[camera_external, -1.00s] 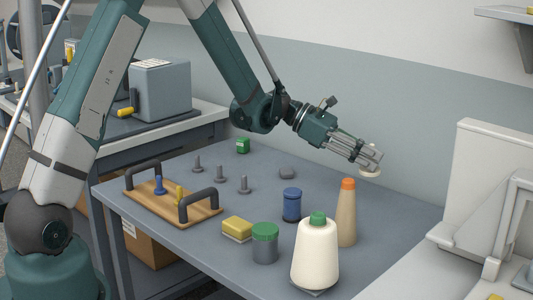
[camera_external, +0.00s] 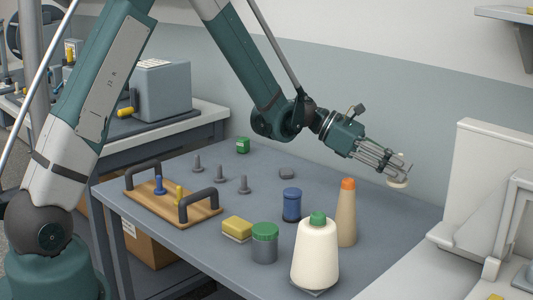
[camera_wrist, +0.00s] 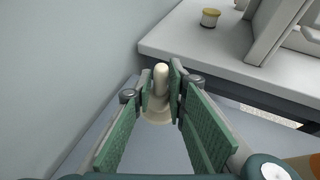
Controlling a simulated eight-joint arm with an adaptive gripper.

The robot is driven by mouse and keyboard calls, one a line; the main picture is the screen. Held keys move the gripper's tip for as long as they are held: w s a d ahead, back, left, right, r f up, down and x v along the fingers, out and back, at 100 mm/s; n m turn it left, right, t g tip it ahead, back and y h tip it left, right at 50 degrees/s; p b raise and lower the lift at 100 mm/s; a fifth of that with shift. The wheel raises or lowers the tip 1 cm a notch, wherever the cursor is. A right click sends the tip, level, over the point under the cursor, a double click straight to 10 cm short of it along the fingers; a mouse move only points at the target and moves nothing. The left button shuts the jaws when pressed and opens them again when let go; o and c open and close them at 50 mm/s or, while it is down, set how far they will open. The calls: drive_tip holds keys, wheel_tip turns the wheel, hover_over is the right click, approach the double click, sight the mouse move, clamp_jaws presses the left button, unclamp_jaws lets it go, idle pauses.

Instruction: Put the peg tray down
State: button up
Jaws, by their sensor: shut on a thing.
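The wooden peg tray (camera_external: 172,208) rests on the left part of the grey table, with two dark arched handles, a blue peg (camera_external: 158,184) and a yellow peg (camera_external: 179,195) on it. My gripper (camera_external: 394,170) is well away from it, above the far right of the table. The gripper is shut on a cream peg with a round flared base (camera_wrist: 157,112), held between the green finger pads in the wrist view. In the external view this cream piece (camera_external: 397,184) hangs under the fingertips, apart from the tabletop.
A large cream cone (camera_external: 315,255), a tan cone with an orange top (camera_external: 346,215), a blue jar (camera_external: 292,205), a green-lidded jar (camera_external: 265,247), a yellow block (camera_external: 237,229) and several grey pegs (camera_external: 221,172) stand on the table. A white bench (camera_wrist: 205,42) adjoins at the right.

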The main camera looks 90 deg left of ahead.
sight(399, 187)
drive_tip(key=shift+f+b, duration=0.65)
drive_tip(key=shift+f, duration=2.4)
drive_tip(key=shift+f+b, duration=0.45)
drive_tip(key=shift+f, duration=1.45)
drive_tip(key=shift+f, duration=0.1)
drive_tip(key=o, duration=0.5)
drive_tip(key=shift+c, duration=0.2)
drive_tip(key=o, duration=0.4)
drive_tip(key=p+v, duration=0.1)
drive_tip(key=v, duration=0.5)
drive_tip(key=p+v, duration=0.1)
drive_tip(key=v, duration=0.5)
drive_tip(key=shift+r, duration=0.25)
